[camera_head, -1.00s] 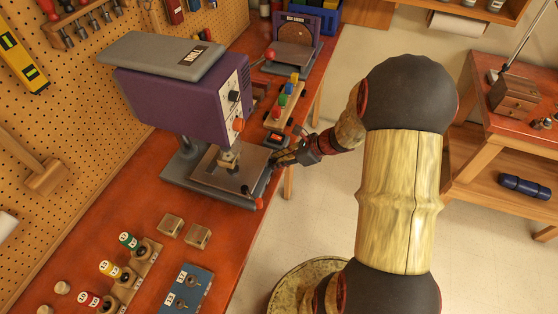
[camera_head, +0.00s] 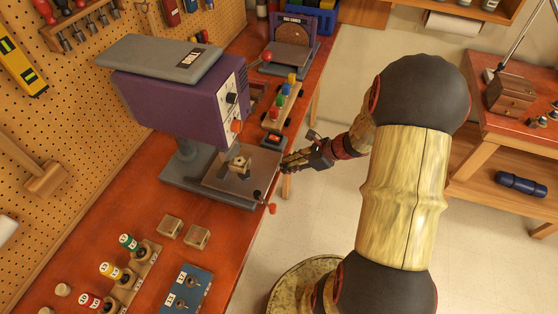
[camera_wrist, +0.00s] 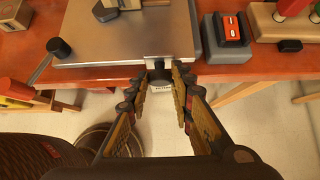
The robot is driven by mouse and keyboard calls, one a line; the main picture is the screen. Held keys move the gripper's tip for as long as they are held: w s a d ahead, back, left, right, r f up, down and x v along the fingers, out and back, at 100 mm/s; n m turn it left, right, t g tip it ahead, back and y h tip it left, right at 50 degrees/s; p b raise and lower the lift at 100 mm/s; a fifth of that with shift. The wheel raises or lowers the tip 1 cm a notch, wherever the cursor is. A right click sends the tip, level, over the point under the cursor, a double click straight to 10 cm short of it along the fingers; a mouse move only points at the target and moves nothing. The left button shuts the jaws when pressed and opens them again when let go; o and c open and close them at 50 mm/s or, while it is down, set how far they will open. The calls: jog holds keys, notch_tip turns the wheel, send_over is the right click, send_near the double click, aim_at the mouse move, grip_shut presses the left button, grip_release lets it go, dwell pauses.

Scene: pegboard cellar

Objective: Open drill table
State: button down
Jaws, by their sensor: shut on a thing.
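The purple drill press (camera_head: 185,105) stands on the red-brown bench by the pegboard. Its flat grey-brown drill table (camera_head: 225,178) sits over the dark base and reaches past the bench's front edge. In the wrist view the drill table (camera_wrist: 110,45) spans the top left, with a small dark handle (camera_wrist: 161,80) on its front edge. My gripper (camera_head: 286,163) is at the table's right front edge. In the wrist view my gripper (camera_wrist: 163,74) has its fingers on both sides of the handle, shut on it. The handle is partly hidden by the fingers.
A red-tipped lever (camera_head: 272,208) sticks out at the table's front corner. A grey box with a red switch (camera_wrist: 235,30) stands right of the table. Small blocks (camera_head: 197,236) and a blue panel (camera_head: 183,290) lie on the bench. Open floor lies in front.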

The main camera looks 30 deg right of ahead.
jog(key=s+d+p, duration=0.1)
jog(key=s+d, duration=0.4)
jog(key=s, duration=0.1)
jog(key=shift+s, duration=0.3)
jog(key=shift+d, duration=0.1)
jog(key=c, duration=1.9)
grip_release()
jog(key=shift+s, duration=0.1)
jog(key=shift+o, duration=0.5)
jog(key=shift+s+d, duration=0.1)
jog(key=shift+d, duration=0.05)
jog(key=shift+o, duration=1.2)
jog(key=shift+r, duration=0.1)
